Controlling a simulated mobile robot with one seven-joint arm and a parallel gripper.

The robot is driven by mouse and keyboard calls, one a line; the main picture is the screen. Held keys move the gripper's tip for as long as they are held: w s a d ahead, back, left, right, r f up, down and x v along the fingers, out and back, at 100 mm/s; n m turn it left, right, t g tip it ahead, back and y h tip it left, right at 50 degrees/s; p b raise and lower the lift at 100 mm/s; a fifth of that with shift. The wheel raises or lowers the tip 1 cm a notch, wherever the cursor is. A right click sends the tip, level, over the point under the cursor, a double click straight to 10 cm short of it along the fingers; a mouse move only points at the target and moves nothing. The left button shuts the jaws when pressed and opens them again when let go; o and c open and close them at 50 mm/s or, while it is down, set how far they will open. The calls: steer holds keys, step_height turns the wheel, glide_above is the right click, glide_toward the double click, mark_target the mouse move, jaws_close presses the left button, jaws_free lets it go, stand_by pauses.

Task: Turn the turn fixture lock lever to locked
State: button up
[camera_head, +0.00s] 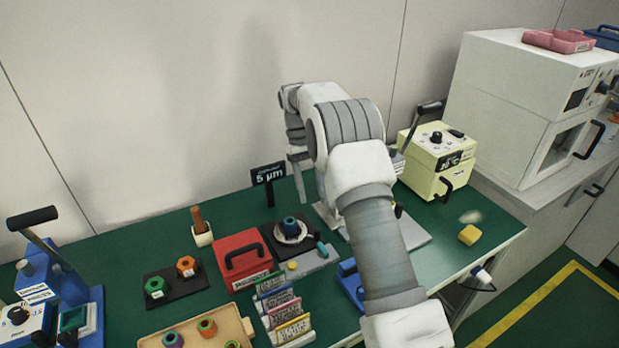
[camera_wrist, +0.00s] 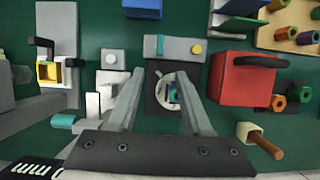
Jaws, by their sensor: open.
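The fixture is a grey base with a black plate (camera_head: 273,243) carrying a white ring (camera_head: 303,236) and a blue-teal nut (camera_head: 290,224). A teal-tipped lever (camera_head: 321,249), which looks like the lock lever, sits on its grey front part beside a yellow button (camera_head: 292,266). In the wrist view the teal piece (camera_wrist: 160,45) lies beyond the fingertips, along the grey strip. My gripper (camera_wrist: 164,73) is open and empty, its fingers over the ring and plate. In the head view my gripper (camera_head: 301,198) hangs behind and above the fixture. Any lock marking is too small to read.
A red box with a black handle (camera_head: 242,258) stands close left of the fixture. Upright labelled cards (camera_head: 283,310) stand in front, with a tray of coloured nuts (camera_head: 155,342) at front left. A yellow machine (camera_head: 437,160) stands right. A small sign (camera_head: 268,174) stands behind.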

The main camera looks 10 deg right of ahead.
steer(key=shift+v, duration=1.25)
steer(key=s+d+r+m+t+p, duration=0.1)
steer(key=s+r+t, duration=0.1)
steer(key=s+r, duration=0.6)
steer(key=s+d+r+m+t+p, duration=0.1)
steer(key=s+r+t, duration=0.3)
steer(key=r, duration=0.7)
steer(key=s+m+t+y, duration=0.1)
steer(key=s+t, duration=0.2)
steer(key=s, duration=1.9)
steer(key=shift+s+d+f+t+p, duration=0.2)
steer(key=shift+d+f+t+p, duration=0.1)
steer(key=shift+f+t+p, duration=0.15)
